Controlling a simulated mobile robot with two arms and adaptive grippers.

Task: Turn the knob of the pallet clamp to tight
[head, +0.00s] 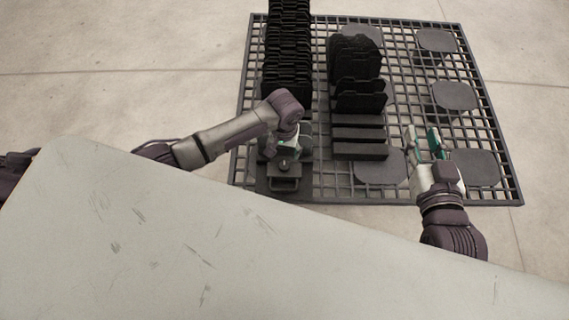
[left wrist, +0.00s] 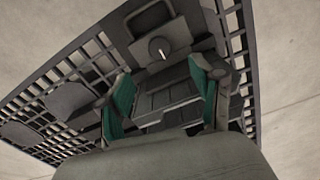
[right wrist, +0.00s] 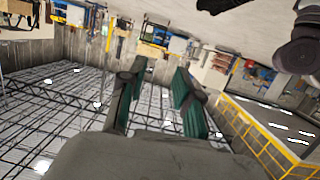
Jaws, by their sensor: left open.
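The pallet clamp (head: 285,184) is a dark grey block with a handle loop at the near end of the left row on the pallet. Its round knob (left wrist: 158,49) shows in the left wrist view with a small pale pointer mark, just beyond my left fingertips. My left gripper (head: 283,145) hangs over the clamp; in the left wrist view its green-padded fingers (left wrist: 160,78) are spread and empty, apart from the knob. In the head view my left gripper hides part of the clamp. My right gripper (head: 424,144) is open and empty over the pallet's right side.
The grid pallet (head: 335,190) has dark round-cornered pads (head: 474,167). A tall stack of black plates (head: 287,60) stands behind the clamp, with another black row (head: 357,75) to its right. A pale scratched surface (head: 150,240) covers the lower left foreground.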

